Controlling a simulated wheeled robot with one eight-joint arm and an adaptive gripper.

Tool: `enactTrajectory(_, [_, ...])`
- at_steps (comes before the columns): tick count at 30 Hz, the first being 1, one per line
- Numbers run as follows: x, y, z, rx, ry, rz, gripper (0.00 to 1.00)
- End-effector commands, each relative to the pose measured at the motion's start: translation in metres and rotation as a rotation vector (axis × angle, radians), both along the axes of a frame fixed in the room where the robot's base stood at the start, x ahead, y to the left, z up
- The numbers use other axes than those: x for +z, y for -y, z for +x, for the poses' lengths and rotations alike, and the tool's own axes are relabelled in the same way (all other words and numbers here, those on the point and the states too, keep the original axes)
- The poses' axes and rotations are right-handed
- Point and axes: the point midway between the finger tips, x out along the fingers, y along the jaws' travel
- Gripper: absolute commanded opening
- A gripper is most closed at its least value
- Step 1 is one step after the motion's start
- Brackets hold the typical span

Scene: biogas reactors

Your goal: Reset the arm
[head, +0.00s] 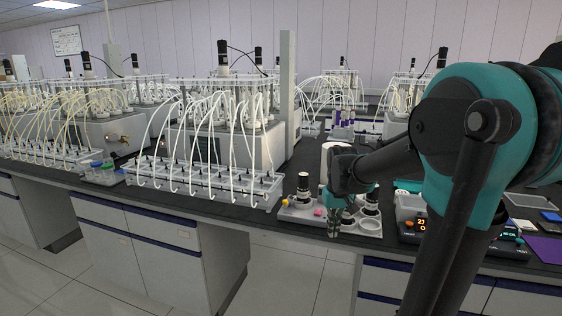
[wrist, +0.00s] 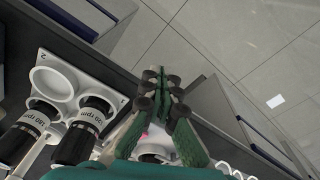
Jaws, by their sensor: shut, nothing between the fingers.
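My arm reaches in from the right in the head view. My gripper (head: 334,226) hangs at the bench's front edge, by the front of a light tray (head: 296,213). In the wrist view my gripper (wrist: 166,88) has its green fingers closed together with nothing between them. The floor and cabinet fronts show beyond the fingertips. My forearm and wrist hide part of the bench behind them.
The tray holds black-capped units (head: 303,184), also seen in the wrist view (wrist: 84,132), and an empty round holder (head: 370,224). Left is a clear rack (head: 200,186) with white tubes. Right is a device with a lit display (head: 421,224). Open floor (head: 290,280) lies in front.

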Motion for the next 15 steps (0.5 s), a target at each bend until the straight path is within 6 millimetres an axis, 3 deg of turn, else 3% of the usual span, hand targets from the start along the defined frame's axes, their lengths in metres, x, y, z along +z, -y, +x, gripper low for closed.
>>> enactTrajectory(5, [-0.029, 0.009, -0.042, -0.038, 0.066, 0.007, 0.0])
enactTrajectory(12, [-0.087, 0.021, -0.125, -0.113, 0.198, 0.023, 0.0])
enactTrajectory(15, [-0.104, 0.024, -0.148, -0.134, 0.236, 0.027, 0.0])
